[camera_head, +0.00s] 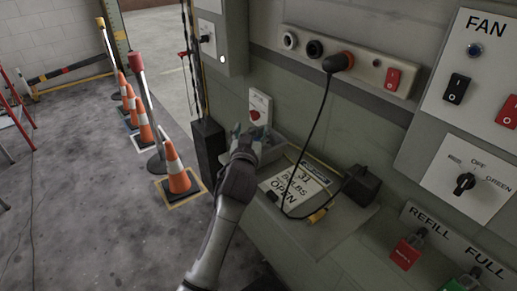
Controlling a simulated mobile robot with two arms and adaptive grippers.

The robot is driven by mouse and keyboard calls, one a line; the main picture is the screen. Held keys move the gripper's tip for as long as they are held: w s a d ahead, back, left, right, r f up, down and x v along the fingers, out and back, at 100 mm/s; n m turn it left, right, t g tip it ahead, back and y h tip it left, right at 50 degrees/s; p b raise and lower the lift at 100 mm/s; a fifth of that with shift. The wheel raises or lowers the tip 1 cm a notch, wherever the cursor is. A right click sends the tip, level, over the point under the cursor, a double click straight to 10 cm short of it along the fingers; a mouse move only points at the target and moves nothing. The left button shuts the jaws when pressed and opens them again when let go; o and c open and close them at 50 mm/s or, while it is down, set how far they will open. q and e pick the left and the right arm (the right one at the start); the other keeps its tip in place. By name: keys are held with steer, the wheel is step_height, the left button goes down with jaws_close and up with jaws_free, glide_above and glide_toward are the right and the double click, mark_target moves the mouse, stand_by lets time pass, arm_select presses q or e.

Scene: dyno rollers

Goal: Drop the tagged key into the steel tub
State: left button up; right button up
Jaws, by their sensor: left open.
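My left gripper (243,137) is open at the back of the shelf, its fingers pointing away from me over a grey metal tub (273,151). The gripper hides part of the tub, so I cannot see what lies inside. I cannot clearly make out the tagged key. My right gripper is not in view.
Traffic cones (177,172) stand on the floor at left.

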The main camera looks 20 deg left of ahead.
arm_select(q)
steer(key=s, duration=0.4)
steer(key=s+d, duration=0.1)
steer(key=s, duration=0.6)
steer(key=shift+s+d, duration=0.3)
